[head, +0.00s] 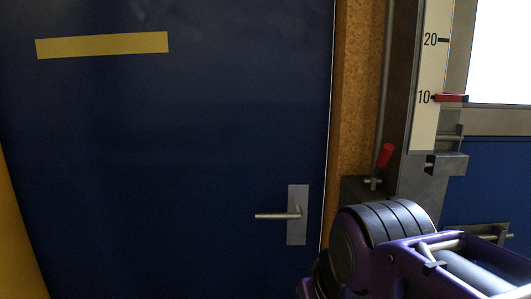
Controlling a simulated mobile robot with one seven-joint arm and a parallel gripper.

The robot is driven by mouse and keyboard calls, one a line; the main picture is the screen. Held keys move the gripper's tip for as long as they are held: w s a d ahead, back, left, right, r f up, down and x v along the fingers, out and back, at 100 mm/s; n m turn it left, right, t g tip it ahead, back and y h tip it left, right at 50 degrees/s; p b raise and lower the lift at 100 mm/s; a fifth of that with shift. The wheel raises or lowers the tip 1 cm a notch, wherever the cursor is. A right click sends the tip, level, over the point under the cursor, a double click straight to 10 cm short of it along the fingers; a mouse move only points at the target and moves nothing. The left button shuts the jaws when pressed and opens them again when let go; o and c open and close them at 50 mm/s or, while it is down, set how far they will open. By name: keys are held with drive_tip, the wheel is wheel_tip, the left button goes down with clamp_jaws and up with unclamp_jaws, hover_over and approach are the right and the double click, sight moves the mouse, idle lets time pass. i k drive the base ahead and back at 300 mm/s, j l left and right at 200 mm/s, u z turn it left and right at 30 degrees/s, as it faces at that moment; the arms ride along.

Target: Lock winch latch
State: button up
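A small lever with a red grip (384,155) stands tilted to the right on a dark grey housing (353,187), right of the door; it may be the winch latch, but I cannot tell for sure. A grey metal bracket with a pin (449,164) sits further right, below the scale. My purple and black arm fills the lower right, below and in front of the housing, and hides its lower part. My gripper's fingers do not show.
A dark blue door (165,150) with a lever handle (280,215) fills the left. A vertical scale (430,80) with a red pointer (450,98) near 10 stands at the right, beside a bright window (500,50). Another metal fitting (478,235) shows behind my arm.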

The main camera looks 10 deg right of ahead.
sight(386, 152)
drive_tip(key=i+j+z, duration=0.1)
drive_tip(key=z, duration=0.25)
drive_tip(key=i+j+z, duration=0.1)
drive_tip(key=z, duration=0.25)
drive_tip(key=j+z, duration=0.2)
drive_tip(key=z, duration=0.2)
drive_tip(key=i+j+z, duration=0.1)
drive_tip(key=j+z, duration=0.25)
drive_tip(key=i+j+z, duration=0.1)
drive_tip(key=j+z, duration=0.25)
drive_tip(key=l+u, duration=0.3)
drive_tip(key=k+l+u, duration=0.25)
drive_tip(key=l, duration=0.15)
drive_tip(key=i+l, duration=0.05)
drive_tip(key=i, duration=0.05)
